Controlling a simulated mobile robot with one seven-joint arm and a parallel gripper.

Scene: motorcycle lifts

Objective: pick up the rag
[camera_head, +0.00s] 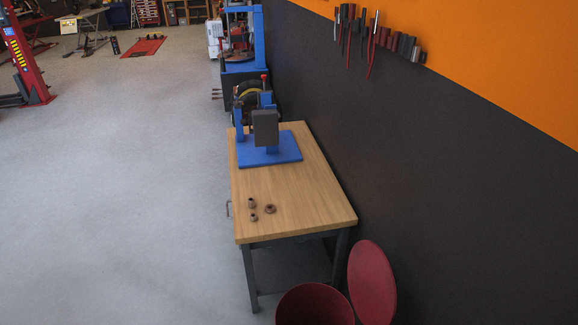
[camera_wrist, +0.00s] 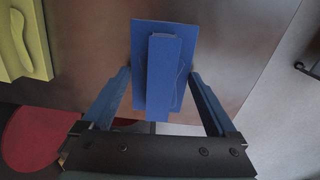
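I cannot make out a rag for certain in either view. In the wrist view my gripper (camera_wrist: 160,73) is open, with its two dark blue fingers spread wide. A flat blue plate with a raised blue block (camera_wrist: 165,75) shows between the fingers, with a gap on each side. I cannot tell how far it is from the fingertips or whether it is cloth. My gripper does not show in the head view. There, a wooden-topped workbench (camera_head: 300,195) stands against the dark wall.
The workbench bears a blue-based machine (camera_head: 270,155) and three small brown rings or nuts (camera_head: 271,209). A red bin (camera_head: 315,305) and a round red lid (camera_head: 371,283) are at its near end. Tools (camera_head: 372,40) hang on the wall. Grey floor (camera_head: 130,200) is clear to the left.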

